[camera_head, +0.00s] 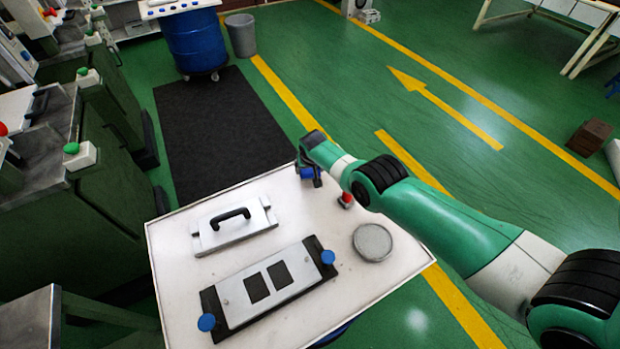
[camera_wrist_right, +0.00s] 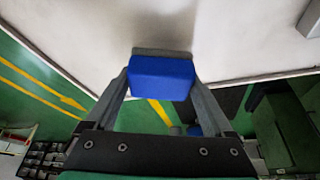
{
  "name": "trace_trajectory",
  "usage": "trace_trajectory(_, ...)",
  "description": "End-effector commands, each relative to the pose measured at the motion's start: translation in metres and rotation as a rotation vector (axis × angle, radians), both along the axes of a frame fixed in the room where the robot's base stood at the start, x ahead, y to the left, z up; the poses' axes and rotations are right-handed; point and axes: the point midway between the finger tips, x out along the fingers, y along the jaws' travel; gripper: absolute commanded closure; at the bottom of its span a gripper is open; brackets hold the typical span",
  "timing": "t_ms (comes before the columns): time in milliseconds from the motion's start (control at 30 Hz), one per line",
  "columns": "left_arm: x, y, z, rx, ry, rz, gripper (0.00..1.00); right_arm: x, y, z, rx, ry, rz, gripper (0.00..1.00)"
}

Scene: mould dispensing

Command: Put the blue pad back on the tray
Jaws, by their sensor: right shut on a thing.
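The blue pad (camera_head: 306,172) is between the fingers of my right gripper (camera_head: 311,178), at the far corner of the white tray (camera_head: 350,295). In the right wrist view the blue pad (camera_wrist_right: 162,78) sits between the two fingertips, with a grey strip along its upper edge. The white tray surface (camera_wrist_right: 235,40) shows beyond it. My right gripper is shut on the pad. I cannot tell whether the pad touches the tray. My left gripper is not in view.
On the tray are a white plate with a black handle (camera_head: 232,228), a mould with two dark squares and blue knobs (camera_head: 268,285), a round grey lid (camera_head: 372,242) and a small red-topped item (camera_head: 346,200). Bare tray shows between them. Green machines (camera_head: 60,190) stand left.

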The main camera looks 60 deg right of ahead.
Motion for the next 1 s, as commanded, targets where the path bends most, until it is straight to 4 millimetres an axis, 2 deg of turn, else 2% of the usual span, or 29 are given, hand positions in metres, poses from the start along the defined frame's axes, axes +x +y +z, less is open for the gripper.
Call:
trace_trajectory(33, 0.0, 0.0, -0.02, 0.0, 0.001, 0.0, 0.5, -0.001, 0.0, -0.021, 0.001, 0.002, 0.0, 0.83)
trace_trajectory(100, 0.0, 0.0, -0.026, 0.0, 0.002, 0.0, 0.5, 0.0, 0.0, -0.026, 0.0, 0.001, 0.0, 0.83)
trace_trajectory(300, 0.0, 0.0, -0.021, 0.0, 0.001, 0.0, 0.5, -0.001, 0.0, -0.022, 0.0, 0.001, 0.0, 0.83)
trace_trajectory(467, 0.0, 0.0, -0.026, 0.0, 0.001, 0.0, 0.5, -0.001, 0.0, -0.027, 0.0, 0.001, 0.0, 0.83)
trace_trajectory(500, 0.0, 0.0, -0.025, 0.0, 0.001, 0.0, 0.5, -0.001, 0.001, -0.026, 0.0, 0.001, 0.0, 0.09)
trace_trajectory(533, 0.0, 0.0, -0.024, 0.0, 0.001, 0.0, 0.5, -0.001, 0.001, -0.025, 0.0, 0.001, 0.0, 0.04)
trace_trajectory(567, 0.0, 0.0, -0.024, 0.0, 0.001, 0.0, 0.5, -0.001, 0.001, -0.025, 0.0, 0.001, 0.0, 0.0)
trace_trajectory(833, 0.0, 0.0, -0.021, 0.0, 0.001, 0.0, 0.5, -0.001, 0.001, -0.022, 0.0, 0.001, 0.0, 0.0)
trace_trajectory(1000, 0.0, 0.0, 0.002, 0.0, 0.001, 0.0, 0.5, -0.002, 0.004, -0.005, 0.0, 0.001, 0.0, 0.0)
